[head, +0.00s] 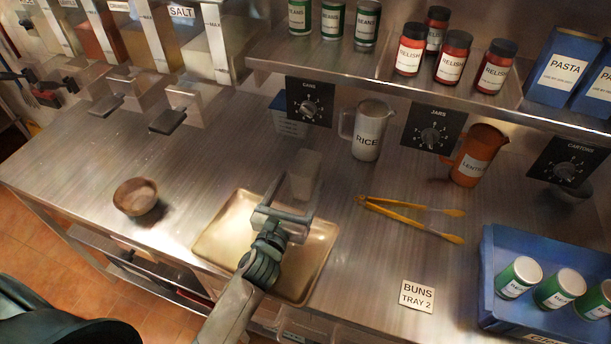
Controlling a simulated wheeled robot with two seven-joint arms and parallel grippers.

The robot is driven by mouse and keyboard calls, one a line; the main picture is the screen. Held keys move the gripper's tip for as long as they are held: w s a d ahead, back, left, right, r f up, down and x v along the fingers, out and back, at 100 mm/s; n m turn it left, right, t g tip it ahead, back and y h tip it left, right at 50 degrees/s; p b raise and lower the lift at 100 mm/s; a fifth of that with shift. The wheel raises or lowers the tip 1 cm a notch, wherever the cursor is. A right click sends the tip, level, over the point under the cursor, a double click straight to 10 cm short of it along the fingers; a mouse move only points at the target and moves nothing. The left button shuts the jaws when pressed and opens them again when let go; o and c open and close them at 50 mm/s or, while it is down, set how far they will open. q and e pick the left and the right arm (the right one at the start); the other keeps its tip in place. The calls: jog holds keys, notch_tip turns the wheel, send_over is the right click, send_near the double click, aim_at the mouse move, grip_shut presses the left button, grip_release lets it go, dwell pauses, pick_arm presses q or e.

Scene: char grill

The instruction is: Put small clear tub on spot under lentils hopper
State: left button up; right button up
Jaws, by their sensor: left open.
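Several hoppers stand at the upper left, one labelled SALT (205,50). An orange-red filled hopper (92,38) is further left; its label is not readable, so I cannot confirm the lentils hopper. My right gripper is not in view.
A brown bowl (136,197) sits left of the tan tray (215,240). A RICE pitcher (369,130), an orange lentils pitcher (479,155) and yellow tongs (410,208) are to the right. A blue crate (500,255) holds cans. The counter below the hoppers is mostly clear.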

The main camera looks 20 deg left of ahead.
pick_arm(q)
jog(key=w, duration=0.1)
jog(key=w+p, duration=0.1)
jog(key=w, duration=0.1)
jog(key=shift+w+a+r, duration=0.1)
jog(key=shift+w+r, duration=0.05)
jog(key=shift+r, duration=0.1)
jog(key=shift+w+f+p, duration=0.2)
jog(key=shift+w+p, duration=0.15)
jog(key=shift+w, duration=0.15)
jog(key=shift+c, duration=0.6)
jog(key=c, duration=1.2)
jog(key=shift+o, duration=0.2)
jog(key=shift+r, duration=0.1)
